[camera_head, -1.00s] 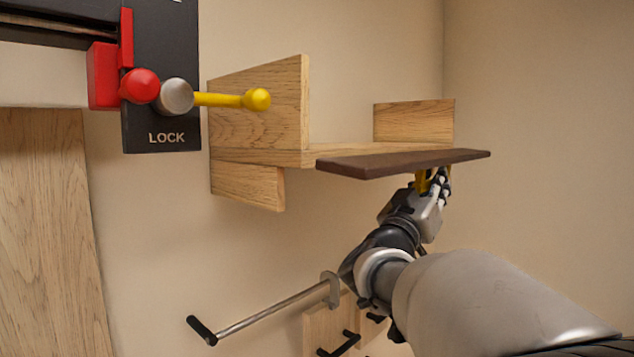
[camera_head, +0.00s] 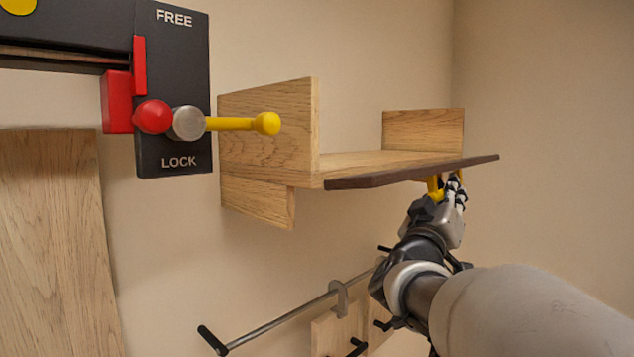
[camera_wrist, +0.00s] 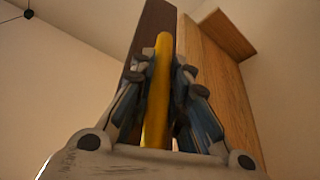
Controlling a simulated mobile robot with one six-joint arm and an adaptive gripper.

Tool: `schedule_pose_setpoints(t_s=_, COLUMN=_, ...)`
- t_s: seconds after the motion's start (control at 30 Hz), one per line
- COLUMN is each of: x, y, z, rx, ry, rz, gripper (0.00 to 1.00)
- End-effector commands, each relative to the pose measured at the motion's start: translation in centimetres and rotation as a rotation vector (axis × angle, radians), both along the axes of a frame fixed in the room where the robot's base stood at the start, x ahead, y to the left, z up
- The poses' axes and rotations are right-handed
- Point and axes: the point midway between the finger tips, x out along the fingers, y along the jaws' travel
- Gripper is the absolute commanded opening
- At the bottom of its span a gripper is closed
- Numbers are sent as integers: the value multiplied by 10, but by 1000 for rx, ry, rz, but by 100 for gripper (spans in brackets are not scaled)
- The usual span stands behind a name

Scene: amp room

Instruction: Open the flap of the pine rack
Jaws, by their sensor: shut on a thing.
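The pine rack (camera_head: 268,125) is on the wall, with upright end boards and a shelf between them. Its flap (camera_head: 400,174) is a dark brown board along the shelf's front edge, seen nearly edge-on in the head view. A yellow handle (camera_head: 434,185) shows under the flap near its right end. My gripper (camera_head: 448,186) is below the flap, shut on this handle. In the wrist view the yellow handle (camera_wrist: 157,100) stands between the two fingers of my gripper (camera_wrist: 164,62), with the dark flap (camera_wrist: 150,28) behind it. The fingertips' exact contact is hard to see.
A black panel (camera_head: 185,60) marked FREE and LOCK is left of the rack, with a red block and a yellow-knobbed lever (camera_head: 235,124) reaching in front of the rack's left end. A metal rod (camera_head: 275,322) with a black grip is below. A wooden board (camera_head: 55,240) stands at left.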

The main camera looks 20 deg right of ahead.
Motion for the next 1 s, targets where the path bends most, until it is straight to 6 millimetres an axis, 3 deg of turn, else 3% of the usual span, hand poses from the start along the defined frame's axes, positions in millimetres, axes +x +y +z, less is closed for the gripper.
schedule_pose_setpoints(t_s=0.03, x=-3, y=-1, z=7, rx=-12, ry=25, rz=-3, gripper=0)
schedule_pose_setpoints(t_s=0.4, x=-3, y=-1, z=5, rx=-30, ry=65, rz=-1, gripper=0)
schedule_pose_setpoints(t_s=0.43, x=-3, y=-1, z=5, rx=-30, ry=65, rz=-1, gripper=16)
schedule_pose_setpoints(t_s=0.7, x=-3, y=-1, z=5, rx=-30, ry=64, rz=-1, gripper=34)
schedule_pose_setpoints(t_s=1.0, x=-3, y=-1, z=5, rx=-29, ry=63, rz=-1, gripper=36)
